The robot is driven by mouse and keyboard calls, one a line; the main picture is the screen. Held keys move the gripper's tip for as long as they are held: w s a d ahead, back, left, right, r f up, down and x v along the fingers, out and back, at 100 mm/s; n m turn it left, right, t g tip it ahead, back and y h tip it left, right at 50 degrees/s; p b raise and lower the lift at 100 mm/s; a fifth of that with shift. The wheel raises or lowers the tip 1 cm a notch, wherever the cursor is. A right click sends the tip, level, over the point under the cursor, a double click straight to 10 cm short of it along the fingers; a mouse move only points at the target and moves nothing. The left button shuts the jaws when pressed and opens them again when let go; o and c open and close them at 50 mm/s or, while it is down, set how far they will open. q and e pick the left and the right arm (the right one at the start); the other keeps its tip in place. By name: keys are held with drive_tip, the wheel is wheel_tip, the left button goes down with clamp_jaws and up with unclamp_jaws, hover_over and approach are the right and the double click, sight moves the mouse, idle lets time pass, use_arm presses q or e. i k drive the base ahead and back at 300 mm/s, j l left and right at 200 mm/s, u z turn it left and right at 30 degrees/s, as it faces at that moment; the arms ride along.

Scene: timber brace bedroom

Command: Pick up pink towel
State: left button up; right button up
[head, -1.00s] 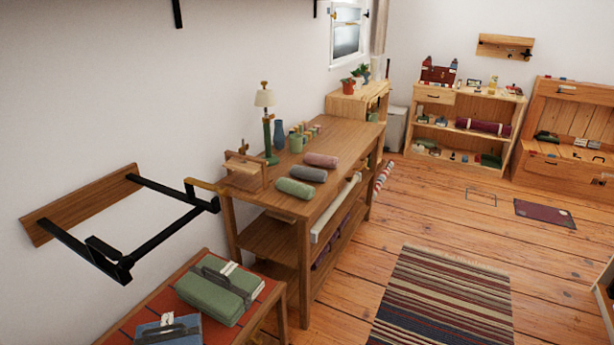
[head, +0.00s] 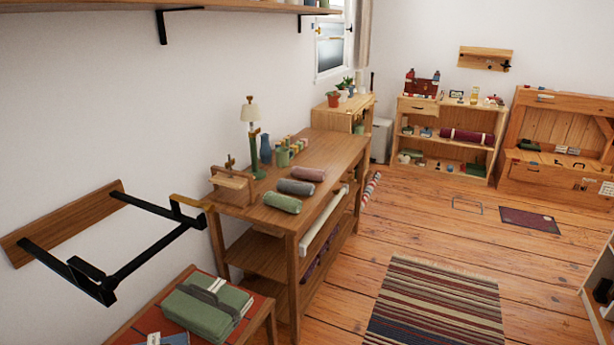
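The pink towel (head: 308,174) is rolled up and lies on top of the wooden table (head: 330,152) along the left wall. It is the farthest of three rolled towels in a row. A grey towel (head: 296,187) lies just in front of it, and a green towel (head: 282,203) is nearest to me. Neither of my grippers shows in the head view.
A lamp (head: 252,140), a blue vase (head: 265,148) and a wooden rack (head: 232,186) stand behind the towels. A low bench with a green bundle (head: 205,309) stands nearer. A black-and-wood wall bracket (head: 110,245) juts out at left.

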sight(308, 174)
drive_tip(key=i+l+u, duration=0.25)
drive_tip(key=i+l, duration=0.45)
